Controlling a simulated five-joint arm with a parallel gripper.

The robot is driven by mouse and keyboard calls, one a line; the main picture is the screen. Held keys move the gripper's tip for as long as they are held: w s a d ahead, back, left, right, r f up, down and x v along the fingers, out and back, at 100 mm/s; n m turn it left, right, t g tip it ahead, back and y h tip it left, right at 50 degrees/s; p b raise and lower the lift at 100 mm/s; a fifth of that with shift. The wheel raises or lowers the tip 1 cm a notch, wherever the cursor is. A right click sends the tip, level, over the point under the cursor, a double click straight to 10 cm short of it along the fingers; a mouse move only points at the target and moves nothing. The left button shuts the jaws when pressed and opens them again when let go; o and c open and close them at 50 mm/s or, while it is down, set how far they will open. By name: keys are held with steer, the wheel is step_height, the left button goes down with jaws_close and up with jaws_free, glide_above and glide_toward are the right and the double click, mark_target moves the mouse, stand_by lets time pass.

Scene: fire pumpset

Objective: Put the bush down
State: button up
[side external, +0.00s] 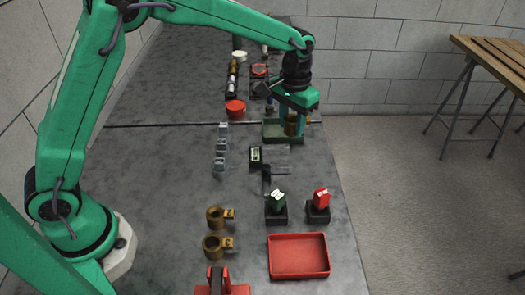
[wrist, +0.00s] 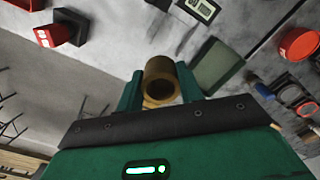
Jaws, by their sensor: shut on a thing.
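The bush (wrist: 160,72) is a brass-coloured hollow cylinder, seen end-on between the two green fingers of my gripper (wrist: 160,92) in the wrist view. My gripper (side external: 291,124) is shut on it. In the side view the bush (side external: 291,125) shows as a small brown-gold piece between the fingers, over or in a shallow green tray (side external: 271,137) near the table's right edge. I cannot tell whether the bush touches the tray floor. The green tray also shows in the wrist view (wrist: 218,68), just right of the bush.
A red round dish (side external: 235,109) stands left of the green tray. Grey blocks (side external: 221,145) and a small display (side external: 256,155) lie nearer the camera. Two brass cups (side external: 215,217), green and red pieces on dark blocks, and an empty red tray (side external: 298,256) stand in front.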

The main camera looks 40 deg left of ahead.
steer(key=shift+w+a, duration=0.55)
steer(key=shift+w, duration=0.45)
glide_above(278, 134)
step_height(278, 134, down, 7)
steer(key=shift+w+f, duration=0.1)
steer(key=shift+f, duration=0.1)
steer(key=shift+f, duration=1.95)
steer(key=shift+f, duration=0.15)
steer(key=o, duration=1.2)
steer(key=shift+f, duration=0.1)
steer(key=shift+c, duration=0.2)
steer(key=shift+r, duration=0.2)
